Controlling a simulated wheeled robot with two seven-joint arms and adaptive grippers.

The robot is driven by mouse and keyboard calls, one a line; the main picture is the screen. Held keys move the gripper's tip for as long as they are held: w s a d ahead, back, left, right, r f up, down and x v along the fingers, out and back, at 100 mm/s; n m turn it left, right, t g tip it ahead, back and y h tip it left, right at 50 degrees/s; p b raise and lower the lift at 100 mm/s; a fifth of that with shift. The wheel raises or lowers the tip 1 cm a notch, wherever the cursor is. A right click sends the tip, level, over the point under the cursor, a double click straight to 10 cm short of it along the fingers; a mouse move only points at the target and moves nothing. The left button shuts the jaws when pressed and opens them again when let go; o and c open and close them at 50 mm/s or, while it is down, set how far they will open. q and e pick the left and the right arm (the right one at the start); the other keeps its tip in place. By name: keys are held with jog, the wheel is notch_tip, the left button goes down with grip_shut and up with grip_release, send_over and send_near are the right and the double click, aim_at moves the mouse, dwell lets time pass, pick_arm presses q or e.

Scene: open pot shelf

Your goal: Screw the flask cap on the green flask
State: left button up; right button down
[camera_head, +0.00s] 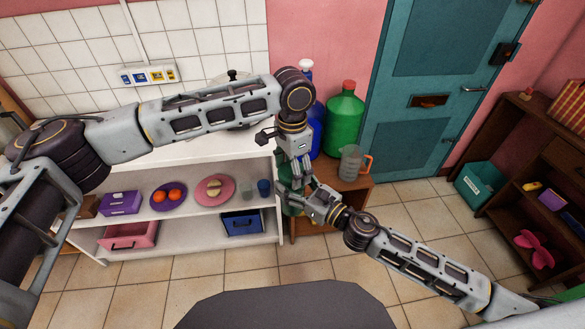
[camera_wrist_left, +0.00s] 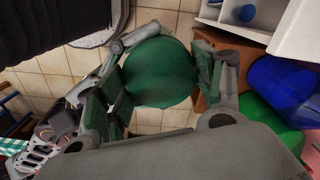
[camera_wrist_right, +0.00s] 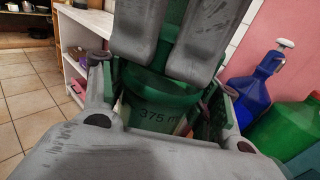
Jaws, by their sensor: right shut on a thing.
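The green flask (camera_wrist_right: 155,115), marked "375 m", stands roughly upright in the right wrist view. My right gripper (camera_head: 308,192) is shut on its body, and in the right wrist view its fingers lie on both sides of it. In the left wrist view the round green top, which looks like the flask cap (camera_wrist_left: 157,72), lies between the fingers of my left gripper (camera_wrist_left: 160,75). The left gripper points down from above and looks open around it, with a narrow gap at the right finger. Whether the cap sits on the flask's neck is hidden. In the head view the grippers mostly cover both.
A green jug (camera_head: 345,125) with a red cap, a blue bottle (camera_head: 317,130) and a clear pitcher (camera_head: 350,163) stand on the brown shelf (camera_head: 345,183) beside the grippers. The white shelf (camera_head: 195,224) with plates and boxes is at left. Tiled floor lies in front.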

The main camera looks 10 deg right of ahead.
pick_arm(q)
jog(key=c, duration=0.4)
jog(key=o, duration=1.2)
notch_tip(320, 180, up, 12)
dwell(0.7)
